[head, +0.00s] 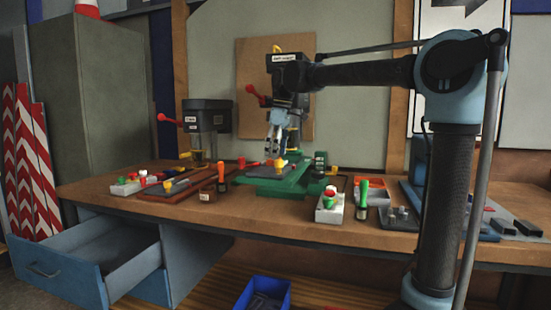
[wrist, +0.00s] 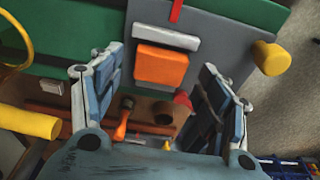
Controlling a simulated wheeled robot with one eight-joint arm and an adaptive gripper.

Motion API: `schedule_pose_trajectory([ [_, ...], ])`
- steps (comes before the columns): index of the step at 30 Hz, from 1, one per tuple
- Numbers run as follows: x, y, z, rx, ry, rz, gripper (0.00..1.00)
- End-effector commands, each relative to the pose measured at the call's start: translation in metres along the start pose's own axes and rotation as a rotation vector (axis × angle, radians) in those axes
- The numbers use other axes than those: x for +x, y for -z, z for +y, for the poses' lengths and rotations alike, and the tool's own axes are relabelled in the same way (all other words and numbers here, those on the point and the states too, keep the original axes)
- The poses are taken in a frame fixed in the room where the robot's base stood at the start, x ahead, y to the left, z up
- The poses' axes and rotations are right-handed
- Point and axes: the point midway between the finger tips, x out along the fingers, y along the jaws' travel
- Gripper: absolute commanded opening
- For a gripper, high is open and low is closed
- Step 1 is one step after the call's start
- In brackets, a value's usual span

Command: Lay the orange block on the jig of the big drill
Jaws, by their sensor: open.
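The orange block (wrist: 162,66) lies against a white bar (wrist: 165,37) on a grey plate of the jig (wrist: 215,38), over the green base of the big drill (wrist: 60,32). In the head view the green base (head: 285,184) stands mid-bench, under the dark drill head, which my arm partly hides. My gripper (head: 275,151) points down just above the jig. In the wrist view its fingers (wrist: 160,62) are spread to either side of the block, with gaps visible on both sides.
A smaller drill (head: 206,116) with a red lever stands to the left. A yellow knob (wrist: 271,57) juts beside the jig. An open drawer (head: 90,250) is below left.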

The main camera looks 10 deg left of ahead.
Motion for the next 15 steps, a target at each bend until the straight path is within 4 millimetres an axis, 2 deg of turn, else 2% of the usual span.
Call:
schedule_pose_trajectory([
  [9,-0.060,0.000,0.000,0.000,0.000,0.000,0.70],
  [15,-0.089,0.000,0.000,0.000,0.000,0.000,0.70],
])
